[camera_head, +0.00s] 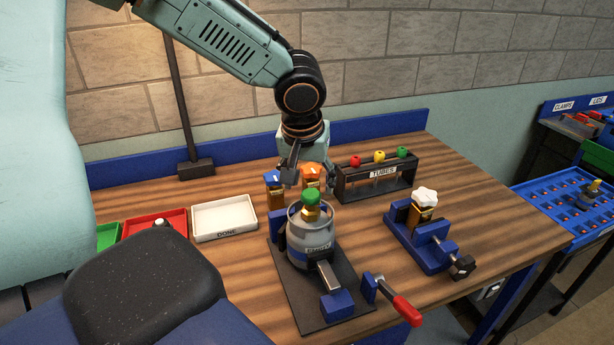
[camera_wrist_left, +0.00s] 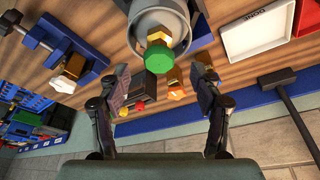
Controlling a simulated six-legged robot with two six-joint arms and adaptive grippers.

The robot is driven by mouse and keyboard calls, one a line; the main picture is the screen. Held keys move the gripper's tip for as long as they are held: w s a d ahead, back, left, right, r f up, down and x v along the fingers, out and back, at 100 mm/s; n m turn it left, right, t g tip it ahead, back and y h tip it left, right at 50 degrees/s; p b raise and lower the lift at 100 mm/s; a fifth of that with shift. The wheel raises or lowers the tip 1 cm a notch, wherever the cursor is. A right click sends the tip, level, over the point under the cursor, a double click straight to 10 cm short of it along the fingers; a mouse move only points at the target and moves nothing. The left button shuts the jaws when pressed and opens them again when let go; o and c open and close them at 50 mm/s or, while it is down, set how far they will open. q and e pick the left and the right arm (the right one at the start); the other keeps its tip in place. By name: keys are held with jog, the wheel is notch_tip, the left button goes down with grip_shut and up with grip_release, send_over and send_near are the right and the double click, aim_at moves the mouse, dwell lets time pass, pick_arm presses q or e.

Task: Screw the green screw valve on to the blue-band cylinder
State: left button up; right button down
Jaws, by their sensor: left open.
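A grey cylinder (camera_head: 311,249) with a collar and a label stands upright in a blue clamp on a dark plate. In the left wrist view the green valve (camera_wrist_left: 165,68) and cylinder (camera_wrist_left: 158,20) are at the top middle. My left gripper (camera_wrist_left: 172,82) is open and empty, its fingers spread either side of the valve's line, apart from it. In the head view it is just behind the cylinder. My right gripper is not visible.
Blue (camera_head: 273,178) and orange (camera_head: 312,170) valves stand behind the cylinder. A black tube rack (camera_head: 352,186) is to their right. A white-topped valve (camera_head: 425,196) sits in a blue vise (camera_head: 430,250). A red-handled lever (camera_head: 405,308) is in front. A white tray (camera_head: 224,219) is left.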

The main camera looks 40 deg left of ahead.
aim_at(311, 195)
pick_arm(q)
jog(key=x, duration=0.5)
jog(key=shift+w+f, duration=0.1)
jog(key=shift+w+a+f, duration=0.1)
jog(key=shift+a+f, duration=0.05)
jog(key=shift+f, duration=0.5)
